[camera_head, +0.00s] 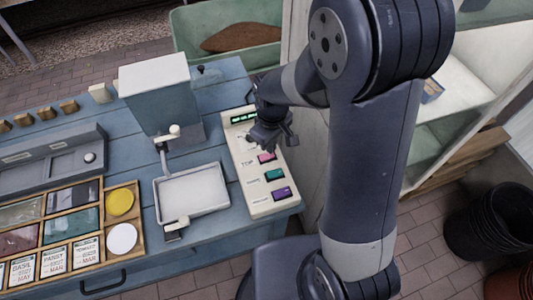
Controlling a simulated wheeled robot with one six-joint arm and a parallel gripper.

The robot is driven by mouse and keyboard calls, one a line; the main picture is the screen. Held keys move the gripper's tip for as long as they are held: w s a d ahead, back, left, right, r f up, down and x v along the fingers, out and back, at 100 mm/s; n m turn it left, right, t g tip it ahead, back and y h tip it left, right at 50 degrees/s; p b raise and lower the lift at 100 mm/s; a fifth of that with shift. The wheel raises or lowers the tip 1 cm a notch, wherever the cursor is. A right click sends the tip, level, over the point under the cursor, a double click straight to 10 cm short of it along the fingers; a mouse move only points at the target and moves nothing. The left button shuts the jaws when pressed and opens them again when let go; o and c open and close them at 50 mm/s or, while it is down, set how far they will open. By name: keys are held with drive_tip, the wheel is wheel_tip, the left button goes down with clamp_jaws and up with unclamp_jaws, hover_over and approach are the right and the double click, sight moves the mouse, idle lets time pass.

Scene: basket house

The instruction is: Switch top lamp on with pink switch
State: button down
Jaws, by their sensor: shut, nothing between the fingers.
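A cream switch panel (258,207) lies at the right end of the blue table. It has a pink switch (266,157), with a small label to its left that seems to read TOP. A teal switch (274,175) and a purple switch (281,193) are nearer the front. My gripper (266,143) is shut and empty, over the panel just behind the pink switch. It partly covers the panel's back half. I cannot tell whether it touches the panel. No lamp can be made out in view.
A white tray (192,192) with a post stands left of the panel. A white-topped box (155,82) is behind it. A wooden seed case (86,195) lies farther left. A pale shelf unit (470,68) stands to the right, with black buckets (487,222) on the floor.

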drive_tip(key=shift+f+b, duration=0.75)
drive_tip(key=shift+f, duration=0.2)
idle(0.6)
drive_tip(key=shift+r, duration=0.1)
drive_tip(key=shift+r+p, duration=2.75)
drive_tip(key=shift+r, duration=0.75)
drive_tip(key=shift+f, duration=0.1)
wheel_tip(320, 180, down, 7)
drive_tip(key=b, duration=0.5)
drive_tip(key=shift+b, duration=0.3)
drive_tip(key=shift+r, duration=0.2)
